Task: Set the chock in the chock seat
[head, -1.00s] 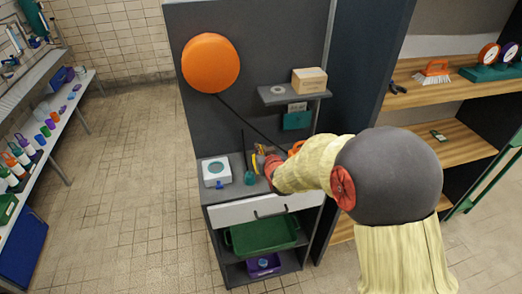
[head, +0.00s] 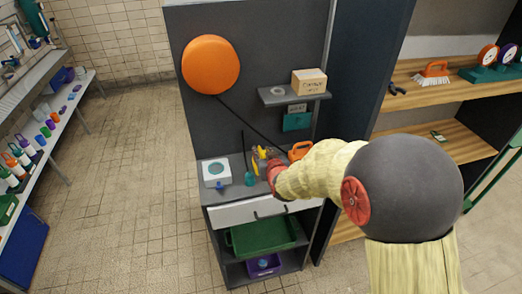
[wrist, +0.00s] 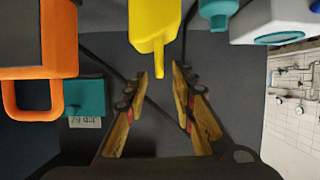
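I cannot pick out the chock or the chock seat with certainty. An orange piece with a loop handle (wrist: 38,75) is at the left of the wrist view; its orange loop (head: 301,150) also shows on the bench right of my gripper in the head view. A yellow item with a narrow spout (wrist: 154,25) is ahead of my gripper (wrist: 159,88). The fingers are apart, with the spout tip seen between their tips and nothing gripped. In the head view my wrist hides most of the gripper, low over the bench.
A white box with a teal ring (head: 216,171) and a teal bottle (head: 249,178) stand left of my gripper. A small shelf (head: 292,96) holds a carton (head: 309,82). A teal holder (head: 297,122) hangs below it. The back panel rises behind.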

